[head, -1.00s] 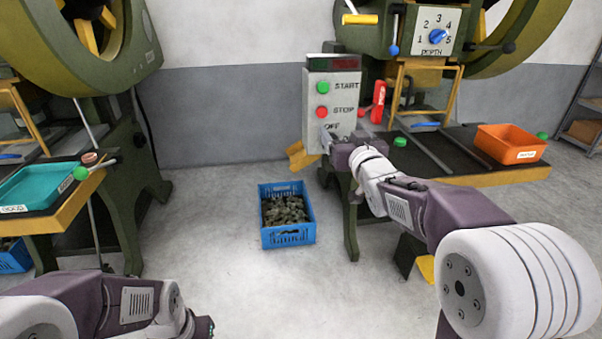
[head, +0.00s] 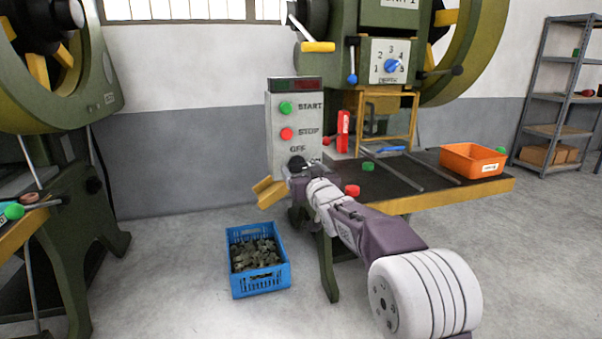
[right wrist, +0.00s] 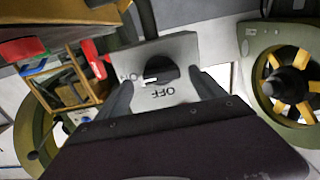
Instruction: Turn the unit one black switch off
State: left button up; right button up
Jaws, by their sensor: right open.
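The unit one black switch (head: 297,161) is a round knob low on the grey control box (head: 277,130), under the word OFF. In the right wrist view the black switch (right wrist: 162,71) shows upside down, its white mark pointing to the side lettered ON, with OFF beside it. My right gripper (head: 294,172) is at the lower part of the box. In the right wrist view its open fingers (right wrist: 160,86) stand on either side of the switch with gaps; contact cannot be told. My left gripper is out of view.
Green START (head: 285,108) and red STOP (head: 286,134) buttons sit above the switch. Right of the box are a dark press table (head: 405,176) and an orange bin (head: 472,160). A blue crate (head: 258,287) stands on the floor below, with open floor around it.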

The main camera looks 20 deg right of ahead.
jog(key=shift+w, duration=0.75)
jog(key=c, duration=1.4)
jog(key=shift+o, duration=0.2)
